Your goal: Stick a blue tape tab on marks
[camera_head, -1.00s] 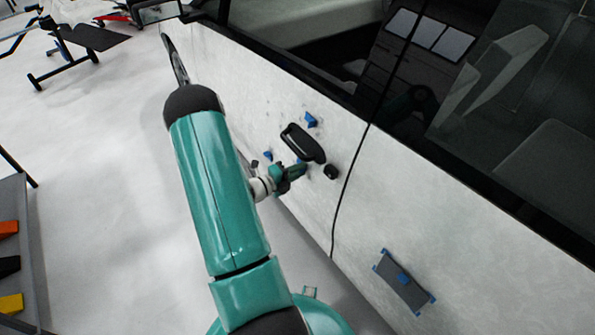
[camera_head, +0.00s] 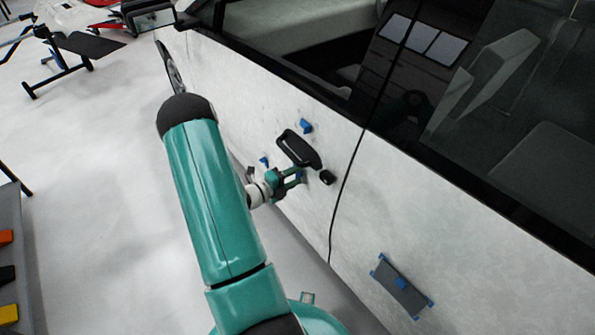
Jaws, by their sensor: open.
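My gripper (camera_head: 296,178) is open beside the car door (camera_head: 345,190), just below the black door handle (camera_head: 299,149). One blue tape tab (camera_head: 306,126) is on the door above the handle. Another blue tab (camera_head: 264,161) shows to the left of the handle, partly beside my gripper. I cannot tell whether my fingers touch the door, and no marks can be made out clearly.
A round black knob (camera_head: 327,177) sticks out right of my gripper. The side mirror (camera_head: 153,16) juts out at the top. A shelf with coloured items (camera_head: 8,270) stands at the left edge. The pale floor (camera_head: 90,160) between is clear.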

